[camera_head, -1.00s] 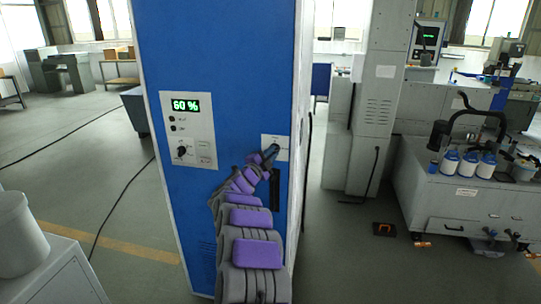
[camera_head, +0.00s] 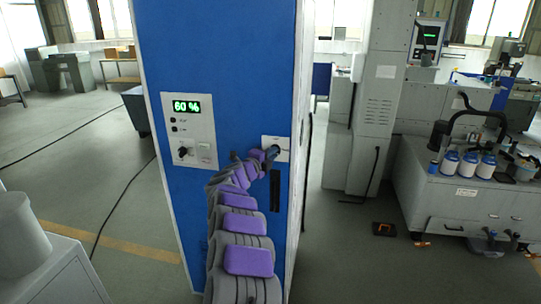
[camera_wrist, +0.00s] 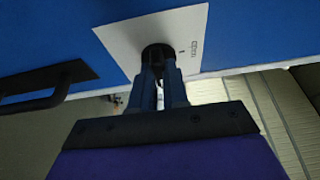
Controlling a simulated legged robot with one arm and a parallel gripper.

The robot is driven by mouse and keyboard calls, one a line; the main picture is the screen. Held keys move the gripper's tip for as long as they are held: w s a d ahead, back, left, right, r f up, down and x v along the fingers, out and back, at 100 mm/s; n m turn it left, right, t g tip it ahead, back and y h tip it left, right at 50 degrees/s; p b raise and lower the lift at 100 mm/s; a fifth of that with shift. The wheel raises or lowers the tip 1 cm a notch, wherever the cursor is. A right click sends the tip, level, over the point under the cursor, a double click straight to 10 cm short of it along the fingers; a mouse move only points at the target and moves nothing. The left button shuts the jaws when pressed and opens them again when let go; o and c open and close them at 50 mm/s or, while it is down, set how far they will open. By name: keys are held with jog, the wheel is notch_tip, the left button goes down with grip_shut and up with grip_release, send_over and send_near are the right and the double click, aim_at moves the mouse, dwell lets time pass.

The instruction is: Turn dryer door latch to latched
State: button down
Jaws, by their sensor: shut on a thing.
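The dryer (camera_head: 230,80) is a tall blue cabinet in the middle of the head view. Its door latch (camera_wrist: 157,54) is a dark round knob on a white plate (camera_wrist: 185,28) with small print. The plate also shows at the right edge of the blue front in the head view (camera_head: 283,142). My gripper (camera_wrist: 158,72) is shut on the latch, with its fingers on both sides of the knob. The fingers hide most of the knob, so its turned position cannot be told.
A black door handle (camera_wrist: 50,88) lies left of the latch in the wrist view. A display panel (camera_head: 189,130) reading 60 % is on the dryer front. A grey bench with several white bottles (camera_head: 468,162) stands at right. Floor is open at left.

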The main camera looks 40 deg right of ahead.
jog(key=shift+s+d+f, duration=0.15)
jog(key=shift+f, duration=0.1)
jog(key=c, duration=1.4)
grip_release()
jog(key=shift+o, duration=1.4)
jog(key=shift+r, duration=0.1)
jog(key=p+v, duration=0.2)
jog(key=v, duration=1.5)
jog(key=shift+a, duration=0.25)
jog(key=shift+r, duration=0.1)
